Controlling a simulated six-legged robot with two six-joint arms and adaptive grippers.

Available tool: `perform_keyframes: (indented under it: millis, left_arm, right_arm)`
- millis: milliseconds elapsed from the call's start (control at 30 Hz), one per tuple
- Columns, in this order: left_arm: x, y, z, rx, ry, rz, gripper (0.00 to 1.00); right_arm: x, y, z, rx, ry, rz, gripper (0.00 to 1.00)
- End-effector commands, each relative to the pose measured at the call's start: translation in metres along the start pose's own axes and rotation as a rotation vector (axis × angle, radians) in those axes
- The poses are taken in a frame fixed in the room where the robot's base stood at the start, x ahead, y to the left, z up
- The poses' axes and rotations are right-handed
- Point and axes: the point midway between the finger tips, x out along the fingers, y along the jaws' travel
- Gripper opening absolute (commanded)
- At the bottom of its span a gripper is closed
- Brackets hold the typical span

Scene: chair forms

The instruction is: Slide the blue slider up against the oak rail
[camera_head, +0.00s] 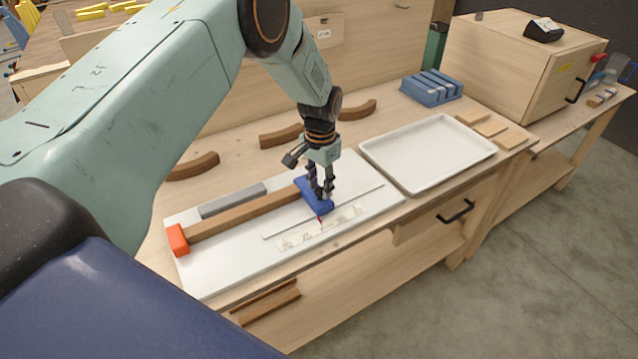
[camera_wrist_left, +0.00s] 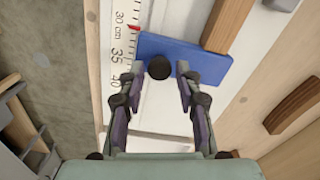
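The blue slider (camera_head: 316,205) lies on a white board, and it also shows in the left wrist view (camera_wrist_left: 205,63). A round black knob (camera_wrist_left: 159,67) stands on it. The oak rail (camera_head: 245,215) is a long brown bar, also in the left wrist view (camera_wrist_left: 228,22). Its end meets or nearly meets the slider's edge; I cannot tell if a thin gap remains. My left gripper (camera_head: 321,196) is low over the slider. Its fingertips (camera_wrist_left: 158,72) stand apart on either side of the knob, with visible gaps. My right gripper is not in view.
A printed ruler strip (camera_wrist_left: 122,45) runs beside the slider, with a red pointer (camera_wrist_left: 134,29) near the 30 mark. An orange block (camera_head: 177,240) caps the rail's far-left end. A grey bar (camera_head: 232,200) lies behind the rail. A white tray (camera_head: 428,153) stands right.

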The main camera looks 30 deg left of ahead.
Motion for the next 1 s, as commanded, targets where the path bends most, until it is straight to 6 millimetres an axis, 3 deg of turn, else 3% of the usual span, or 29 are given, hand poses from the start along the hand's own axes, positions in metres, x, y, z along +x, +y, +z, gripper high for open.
perform_keyframes:
  millis: [133, 533, 1000]
  left_arm:
    - [0.001, 0.0, 0.001, 0.0, -0.001, 0.001, 0.48]
    - [-0.009, -0.001, 0.003, -0.001, 0.0, 0.0, 0.48]
    - [-0.097, 0.0, 0.001, 0.0, 0.001, 0.0, 0.48]
  right_arm:
    - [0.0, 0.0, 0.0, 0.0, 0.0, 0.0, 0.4]
    - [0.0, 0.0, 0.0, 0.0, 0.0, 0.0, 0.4]
    - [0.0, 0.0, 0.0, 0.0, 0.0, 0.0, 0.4]
